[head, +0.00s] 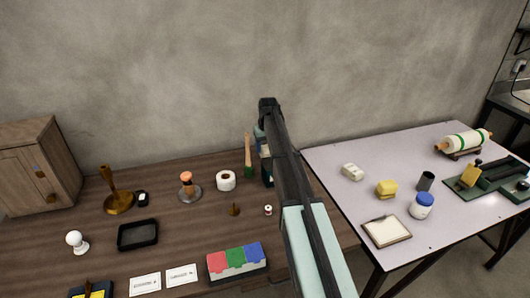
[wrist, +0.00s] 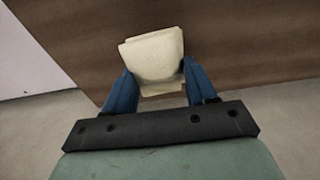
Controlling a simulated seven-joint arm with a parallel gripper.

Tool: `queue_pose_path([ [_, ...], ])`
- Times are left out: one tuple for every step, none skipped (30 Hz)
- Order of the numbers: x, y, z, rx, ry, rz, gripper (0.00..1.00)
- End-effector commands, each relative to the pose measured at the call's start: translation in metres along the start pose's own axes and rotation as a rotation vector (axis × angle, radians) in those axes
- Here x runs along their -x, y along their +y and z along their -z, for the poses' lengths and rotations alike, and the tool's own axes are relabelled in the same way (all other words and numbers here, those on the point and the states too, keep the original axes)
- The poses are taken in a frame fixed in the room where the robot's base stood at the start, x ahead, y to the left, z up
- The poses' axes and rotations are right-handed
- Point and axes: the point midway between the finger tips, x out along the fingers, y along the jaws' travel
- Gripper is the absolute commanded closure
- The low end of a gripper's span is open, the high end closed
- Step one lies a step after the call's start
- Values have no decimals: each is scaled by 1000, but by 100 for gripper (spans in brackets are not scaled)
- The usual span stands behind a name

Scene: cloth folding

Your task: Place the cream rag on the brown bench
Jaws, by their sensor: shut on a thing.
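The cream rag (wrist: 153,58) is a folded, pale bundle between the two blue fingers of my gripper (wrist: 158,75) in the wrist view. My gripper is shut on it. The brown bench (head: 190,228) stands on the left in the head view, its top partly filled with objects. In the wrist view a bare part of the brown bench (wrist: 255,40) shows beyond the rag, with its edge near the fingers. I cannot tell how high the rag is above it. In the head view the rag is not visible, and my arm covers the right part of the bench.
On the bench are a wooden cabinet (head: 38,165), a black tray (head: 138,234), a paper roll (head: 226,180), a white bulb (head: 76,242) and a coloured block box (head: 236,260). A pale table (head: 325,160) stands at right. Bare bench shows among these objects.

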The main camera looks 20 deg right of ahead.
Motion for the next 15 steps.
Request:
queue_pose_path([
  [-7, 0, -2, 0, -2, 0, 72],
  [-11, 0, -2, 0, -2, 0, 72],
  [-16, 0, -3, 0, -2, 0, 72],
  [-19, 0, -4, 0, -2, 0, 72],
  [-22, 0, -4, 0, -2, 0, 72],
  [-25, 0, -4, 0, -1, 0, 72],
  [-26, 0, -4, 0, -1, 0, 72],
  [-26, 0, -4, 0, 0, 0, 72],
  [-26, 0, -4, 0, 0, 0, 72],
  [-25, 0, -4, 0, 0, 0, 72],
  [-25, 0, -4, 0, 0, 0, 72],
  [-25, 0, -4, 0, 0, 0, 72],
  [-25, 0, -4, 0, 0, 0, 72],
  [-25, 0, -4, 0, 0, 0, 72],
  [-26, 0, -4, 0, 0, 0, 72],
])
